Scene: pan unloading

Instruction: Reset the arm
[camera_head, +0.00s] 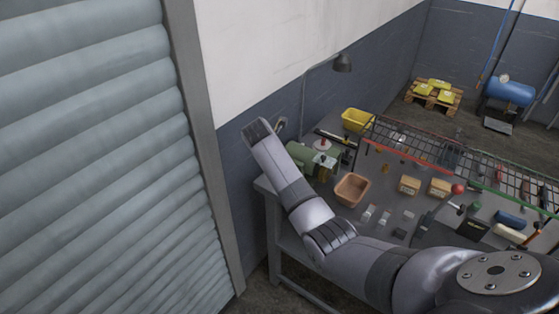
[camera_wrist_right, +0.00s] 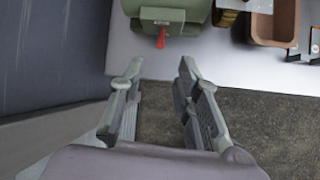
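My right arm (camera_head: 310,212) comes in from the lower right of the head view and reaches up and left over the workbench's left end. Its gripper is mostly hidden behind the wrist in that view. In the right wrist view the right gripper (camera_wrist_right: 160,72) has its two fingers spread apart, with nothing between them. The fingers point toward the bench edge and a green machine (camera_wrist_right: 172,22) with a red lever (camera_wrist_right: 160,38). The fingertips appear clear of both. My left gripper is not in view.
A ribbed shutter (camera_head: 100,150) stands close on the left. A pallet (camera_head: 432,98) and blue tank (camera_head: 510,91) are far back.

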